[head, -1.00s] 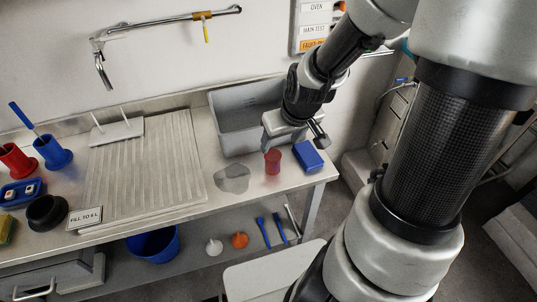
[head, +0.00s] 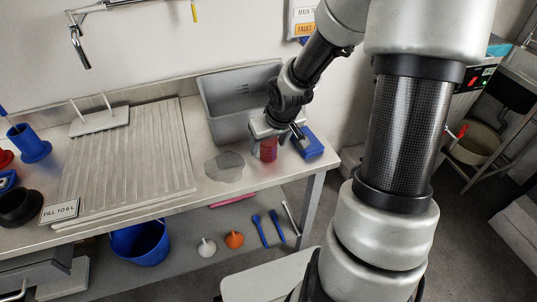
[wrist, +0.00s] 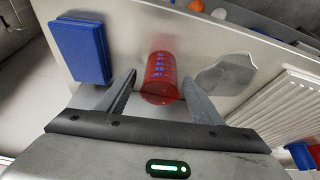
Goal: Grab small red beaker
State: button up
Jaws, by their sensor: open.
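The small red beaker (head: 268,150) stands on the metal counter near its right end, in front of the grey sink basin. In the wrist view the red beaker (wrist: 161,78) has blue marks on its side, and its near end lies between the tips of my two fingers. My gripper (wrist: 158,88) is open, one finger on each side of the beaker, with a visible gap on both sides. In the head view my gripper (head: 282,131) is just behind and above the beaker and hides part of its top.
A blue box (head: 308,143) lies close to the right of the beaker. A flat grey patch (head: 224,166) lies to its left, then a ribbed drainboard (head: 130,160). The grey basin (head: 228,122) is behind. The counter's front edge is close.

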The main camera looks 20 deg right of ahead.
jog(key=shift+w+f, duration=0.2)
jog(key=shift+f, duration=0.2)
jog(key=shift+r, duration=0.1)
jog(key=c, duration=1.1)
